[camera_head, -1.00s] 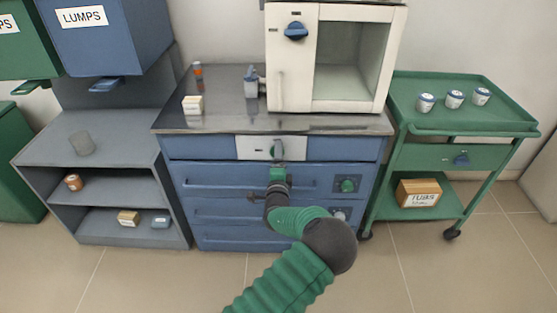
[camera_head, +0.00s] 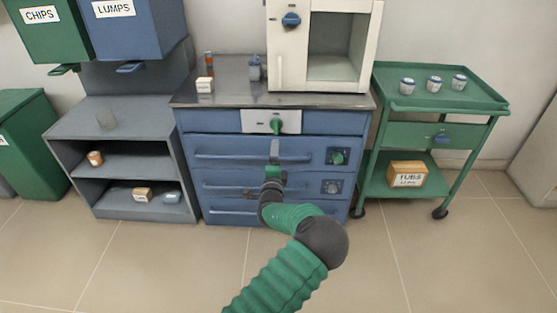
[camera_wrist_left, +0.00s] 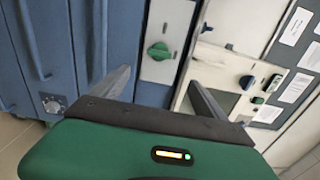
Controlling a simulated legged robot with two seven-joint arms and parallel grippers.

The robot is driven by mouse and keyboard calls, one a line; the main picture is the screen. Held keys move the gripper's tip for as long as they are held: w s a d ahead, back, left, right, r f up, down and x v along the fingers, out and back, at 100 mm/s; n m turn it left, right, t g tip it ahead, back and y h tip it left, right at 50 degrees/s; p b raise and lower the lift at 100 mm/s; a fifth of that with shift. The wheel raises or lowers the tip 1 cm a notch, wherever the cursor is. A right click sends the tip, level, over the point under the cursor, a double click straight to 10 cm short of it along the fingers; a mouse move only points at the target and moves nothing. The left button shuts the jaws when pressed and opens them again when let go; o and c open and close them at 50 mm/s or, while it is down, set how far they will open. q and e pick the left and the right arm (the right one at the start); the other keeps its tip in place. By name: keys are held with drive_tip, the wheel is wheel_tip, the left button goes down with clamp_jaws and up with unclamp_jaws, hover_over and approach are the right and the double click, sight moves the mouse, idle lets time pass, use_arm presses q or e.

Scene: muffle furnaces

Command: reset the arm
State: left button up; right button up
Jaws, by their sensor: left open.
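My left arm (camera_head: 280,272), green and grey, reaches up from the bottom of the head view. Its gripper (camera_head: 274,150) is in front of the blue drawer cabinet (camera_head: 225,147), just below the green knob (camera_head: 276,126) on the white panel. In the left wrist view the two dark fingers stand apart and the gripper (camera_wrist_left: 163,88) is open. Nothing shows between the fingers, and the green knob (camera_wrist_left: 158,51) is beyond them. My right gripper is not in view.
A white furnace (camera_head: 287,60) with a visible chamber stands on the counter (camera_head: 225,95). A green cart (camera_head: 445,100) with three small tubs is at right. Grey shelves (camera_head: 75,130) and wall bins labelled CHIPS and LUMPS are at left. The floor in front is clear.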

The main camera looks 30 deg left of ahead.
use_arm(q)
drive_tip(key=s+d+f+n+g+h, duration=0.4)
drive_tip(key=s+d+f+n+g, duration=0.4)
drive_tip(key=s, duration=0.4)
drive_tip(key=s+d+r+n+g+h, duration=0.2)
drive_tip(key=s+d+n+g+h, duration=0.25)
drive_tip(key=s+d, duration=1.3)
drive_tip(key=w+p+v, duration=0.1)
drive_tip(key=p+v, duration=1.2)
drive_tip(key=w+a+p+v, duration=0.1)
drive_tip(key=p+v, duration=1.2)
drive_tip(key=shift+w+a+r+h, duration=0.25)
drive_tip(key=shift+a+r+h, duration=0.1)
drive_tip(key=shift+a+r, duration=0.4)
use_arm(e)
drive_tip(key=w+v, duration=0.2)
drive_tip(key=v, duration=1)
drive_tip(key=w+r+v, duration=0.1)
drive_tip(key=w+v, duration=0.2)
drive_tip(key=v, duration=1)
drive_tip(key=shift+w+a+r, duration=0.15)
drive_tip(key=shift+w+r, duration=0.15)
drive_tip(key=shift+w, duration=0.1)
